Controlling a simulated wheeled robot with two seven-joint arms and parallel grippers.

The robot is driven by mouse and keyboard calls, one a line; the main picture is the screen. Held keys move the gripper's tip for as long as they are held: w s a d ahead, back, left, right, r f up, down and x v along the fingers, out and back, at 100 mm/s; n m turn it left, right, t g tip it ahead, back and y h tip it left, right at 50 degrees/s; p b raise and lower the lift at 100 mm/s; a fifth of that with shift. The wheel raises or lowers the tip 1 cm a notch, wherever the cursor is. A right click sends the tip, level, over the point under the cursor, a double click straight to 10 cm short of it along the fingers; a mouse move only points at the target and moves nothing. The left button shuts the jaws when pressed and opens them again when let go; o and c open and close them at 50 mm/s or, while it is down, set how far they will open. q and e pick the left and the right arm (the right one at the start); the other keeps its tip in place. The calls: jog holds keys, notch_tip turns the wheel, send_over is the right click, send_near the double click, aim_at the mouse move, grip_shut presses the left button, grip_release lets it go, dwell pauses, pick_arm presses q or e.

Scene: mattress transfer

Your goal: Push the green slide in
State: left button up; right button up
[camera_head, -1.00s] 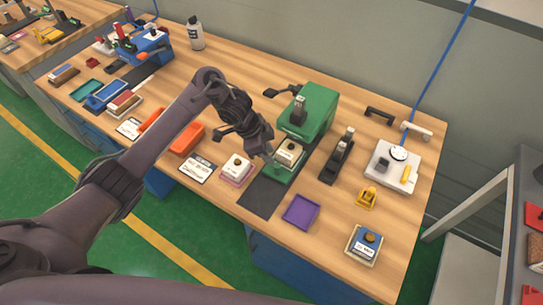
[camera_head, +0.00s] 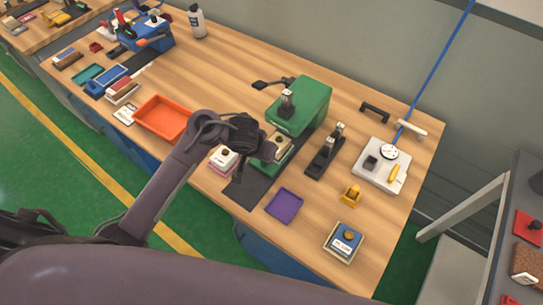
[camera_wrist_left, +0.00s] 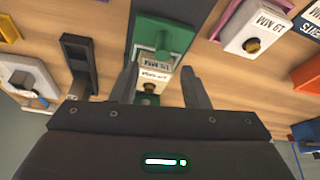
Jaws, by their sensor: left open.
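The green press (camera_head: 310,98) stands at the bench's middle. Its green slide (camera_head: 262,164) sticks out of the front, with a pale labelled block (camera_head: 283,146) on it. My left gripper (camera_head: 268,150) is over the slide and partly hides it. In the left wrist view the open left gripper (camera_wrist_left: 160,85) has one finger on each side of the labelled block (camera_wrist_left: 153,75). I cannot tell whether the fingers touch anything. My right gripper is not in view.
A pink-edged block (camera_head: 224,158) and an orange tray (camera_head: 163,118) lie left of the slide. A black stapler-like tool (camera_head: 326,152), a purple tray (camera_head: 285,206) and a white gauge stand (camera_head: 382,166) are to the right. A dark mat (camera_head: 243,190) lies in front.

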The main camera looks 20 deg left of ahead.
pick_arm(q)
jog(key=x, duration=0.2)
jog(key=b+x, duration=0.1)
jog(key=x, duration=0.1)
jog(key=b+x, duration=0.1)
jog(key=x, duration=0.1)
jog(key=shift+w+a+f, duration=0.15)
jog(key=shift+a+f, duration=0.1)
jog(key=shift+f, duration=0.05)
jog(key=shift+w+f+b, duration=0.1)
jog(key=shift+f+b, duration=0.15)
jog(key=shift+b, duration=0.05)
jog(key=shift+f, duration=0.1)
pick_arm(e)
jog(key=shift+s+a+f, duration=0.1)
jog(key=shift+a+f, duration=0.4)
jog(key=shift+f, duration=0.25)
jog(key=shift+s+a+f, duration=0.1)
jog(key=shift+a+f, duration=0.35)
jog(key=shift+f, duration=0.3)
pick_arm(q)
grip_shut()
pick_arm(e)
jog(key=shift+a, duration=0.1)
